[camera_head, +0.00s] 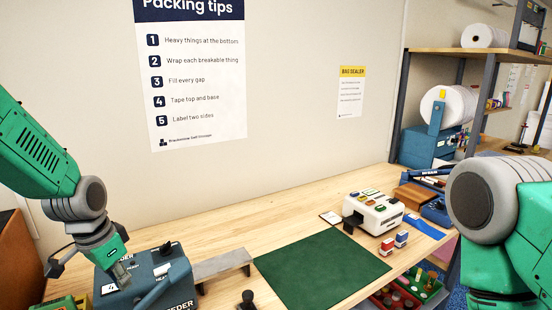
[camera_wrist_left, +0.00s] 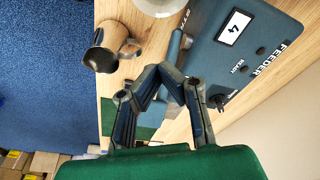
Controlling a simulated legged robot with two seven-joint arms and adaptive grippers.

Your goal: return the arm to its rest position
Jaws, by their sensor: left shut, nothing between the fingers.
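My left arm comes in from the left in the head view and reaches down. Its gripper (camera_head: 122,273) is low, over or in front of the blue-grey feeder box (camera_head: 150,278). In the left wrist view the two dark fingers (camera_wrist_left: 160,72) meet at their tips, with nothing held between them. The feeder (camera_wrist_left: 240,45), with a "4" label, lies to the right of the fingers there. My right arm shows at the right edge of the head view, but its gripper is out of frame.
A green mat (camera_head: 318,270) lies on the wooden bench (camera_head: 210,237). A grey metal bracket (camera_head: 221,266) stands beside the feeder. A white machine (camera_head: 373,211) stands behind the mat.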

